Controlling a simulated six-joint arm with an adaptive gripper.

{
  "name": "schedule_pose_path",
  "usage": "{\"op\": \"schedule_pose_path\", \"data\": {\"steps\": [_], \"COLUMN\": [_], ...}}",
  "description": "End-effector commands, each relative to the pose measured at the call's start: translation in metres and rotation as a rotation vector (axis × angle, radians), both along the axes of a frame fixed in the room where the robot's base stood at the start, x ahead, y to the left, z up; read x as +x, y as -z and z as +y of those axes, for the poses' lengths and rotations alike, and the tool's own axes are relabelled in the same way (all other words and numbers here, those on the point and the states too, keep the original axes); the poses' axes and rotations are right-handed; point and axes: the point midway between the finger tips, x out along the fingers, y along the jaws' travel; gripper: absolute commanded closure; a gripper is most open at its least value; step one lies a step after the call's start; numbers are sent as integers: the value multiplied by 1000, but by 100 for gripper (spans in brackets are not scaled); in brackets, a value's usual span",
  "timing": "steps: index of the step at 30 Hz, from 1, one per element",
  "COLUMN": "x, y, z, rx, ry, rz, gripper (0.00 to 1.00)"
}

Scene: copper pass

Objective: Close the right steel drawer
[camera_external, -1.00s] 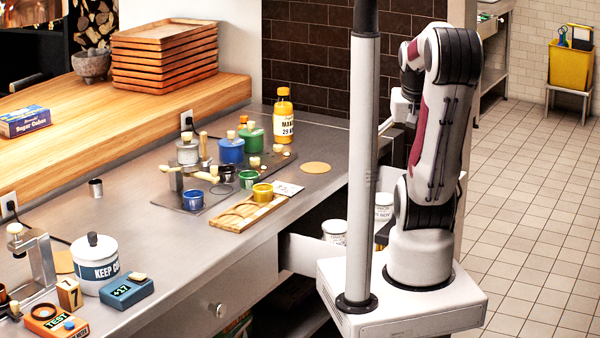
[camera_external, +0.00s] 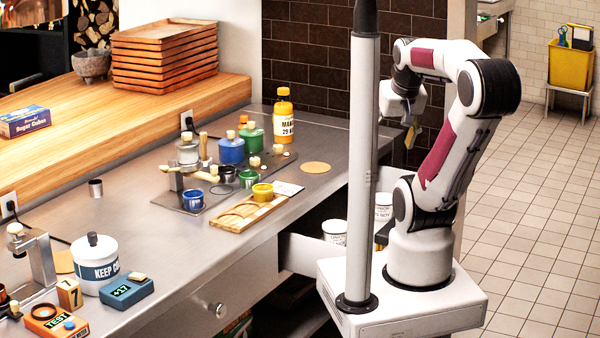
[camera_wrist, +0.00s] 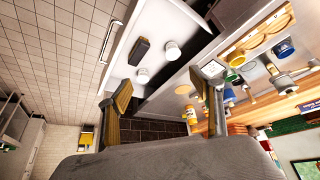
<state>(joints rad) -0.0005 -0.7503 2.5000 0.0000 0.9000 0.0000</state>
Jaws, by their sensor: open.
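The right steel drawer (camera_external: 303,252) stands pulled out from under the counter, partly hidden behind my post and arm base. In the wrist view the drawer (camera_wrist: 160,25) shows its pale inside, with a dark block (camera_wrist: 139,51) and white tubs (camera_wrist: 172,51) in it. A bar handle (camera_wrist: 107,42) runs along its front at the left. My gripper (camera_external: 411,128) is raised above and behind the drawer, at the right of the post. In the wrist view my gripper (camera_wrist: 167,84) is open and empty, its two fingers spread apart. It appears clear of the drawer and handle.
The steel counter (camera_external: 150,225) holds jars, a wooden tray (camera_external: 235,218) and a yellow bottle (camera_external: 284,115) near the drawer side. Open tiled floor (camera_external: 550,230) lies to the right.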

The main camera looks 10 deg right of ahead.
Motion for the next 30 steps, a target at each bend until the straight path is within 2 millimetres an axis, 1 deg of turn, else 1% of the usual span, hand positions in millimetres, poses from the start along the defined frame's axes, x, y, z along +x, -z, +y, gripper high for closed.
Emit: {"op": "schedule_pose_path", "data": {"steps": [1,2,3,5,6,7,11,17,23,30], "x": [0,0,0,0,0,0,1,4,15,34], "y": [0,0,0,0,0,0,3,19,32,42], "z": [0,0,0,0,-1,-2,-7,-22,-41,-65], "rx": [0,0,0,0,0,0,0,4,17,47], "ry": [0,0,0,2,4,7,32,97,174,263], "rz": [0,0,0,0,0,0,14,90,167,239], "gripper": [52,60,70,86,96,100,100,100,100,100]}}
